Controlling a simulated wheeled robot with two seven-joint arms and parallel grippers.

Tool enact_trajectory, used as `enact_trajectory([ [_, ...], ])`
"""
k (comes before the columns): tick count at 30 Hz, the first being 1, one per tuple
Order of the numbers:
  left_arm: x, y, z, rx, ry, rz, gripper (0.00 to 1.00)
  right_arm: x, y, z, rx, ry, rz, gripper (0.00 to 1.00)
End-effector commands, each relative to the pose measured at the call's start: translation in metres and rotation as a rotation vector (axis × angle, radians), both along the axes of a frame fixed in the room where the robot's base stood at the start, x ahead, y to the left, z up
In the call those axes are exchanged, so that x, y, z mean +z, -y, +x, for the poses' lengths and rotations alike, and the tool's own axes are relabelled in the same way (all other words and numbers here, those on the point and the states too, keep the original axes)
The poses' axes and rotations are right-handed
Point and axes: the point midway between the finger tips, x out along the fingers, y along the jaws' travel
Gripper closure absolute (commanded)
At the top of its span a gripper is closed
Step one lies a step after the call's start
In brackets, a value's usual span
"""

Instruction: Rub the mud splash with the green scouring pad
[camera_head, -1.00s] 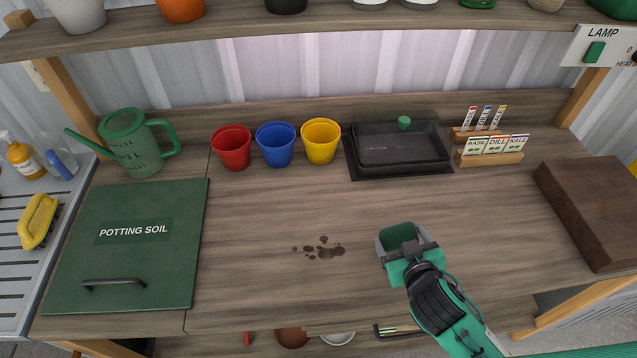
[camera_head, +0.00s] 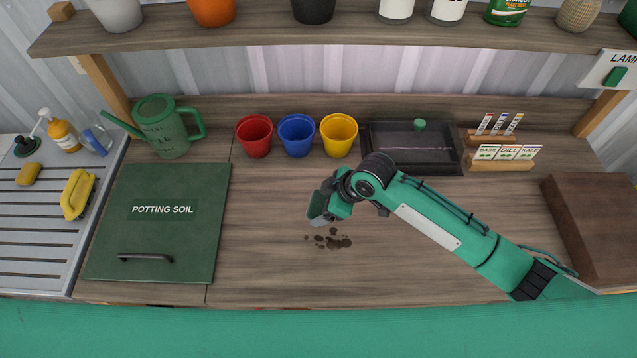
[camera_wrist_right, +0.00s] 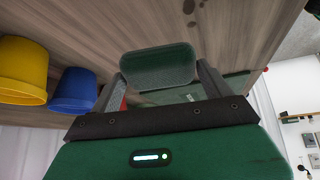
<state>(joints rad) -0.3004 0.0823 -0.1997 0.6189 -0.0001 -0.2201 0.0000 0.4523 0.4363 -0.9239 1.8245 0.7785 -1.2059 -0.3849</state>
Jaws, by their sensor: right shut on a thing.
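The mud splash (camera_head: 338,242) is a group of dark brown spots on the wooden bench top, near the middle. Some spots also show at the top of the right wrist view (camera_wrist_right: 189,8). My right gripper (camera_head: 322,207) is shut on the green scouring pad (camera_wrist_right: 158,66), which sits between its two fingers. In the head view the pad is tilted and just behind the splash, apart from the spots; its height over the bench is hard to tell. My left gripper is not in view.
Red, blue and yellow pots (camera_head: 338,135) stand behind the gripper. A black lidded tray (camera_head: 412,147) and seed packets (camera_head: 503,154) are at the back right. The potting soil lid (camera_head: 160,235) lies left. Bare bench surrounds the splash.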

Motion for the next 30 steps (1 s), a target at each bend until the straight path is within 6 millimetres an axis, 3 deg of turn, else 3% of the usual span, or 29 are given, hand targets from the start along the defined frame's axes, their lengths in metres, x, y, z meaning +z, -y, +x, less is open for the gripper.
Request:
enact_trajectory([
  [1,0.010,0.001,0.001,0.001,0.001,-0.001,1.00,0.013,-0.004,0.003,0.055,-0.008,-0.023,0.37],
  [6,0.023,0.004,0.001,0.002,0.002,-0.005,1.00,0.030,-0.011,0.004,0.219,-0.042,-0.092,0.37],
  [14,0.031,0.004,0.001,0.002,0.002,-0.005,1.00,0.043,-0.013,0.004,0.343,-0.062,-0.147,0.37],
  [20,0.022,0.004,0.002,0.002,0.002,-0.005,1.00,0.034,-0.013,0.003,0.353,-0.065,-0.151,0.37],
  [30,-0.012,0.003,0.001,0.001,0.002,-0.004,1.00,-0.002,-0.013,0.003,0.351,-0.063,-0.151,0.37],
])
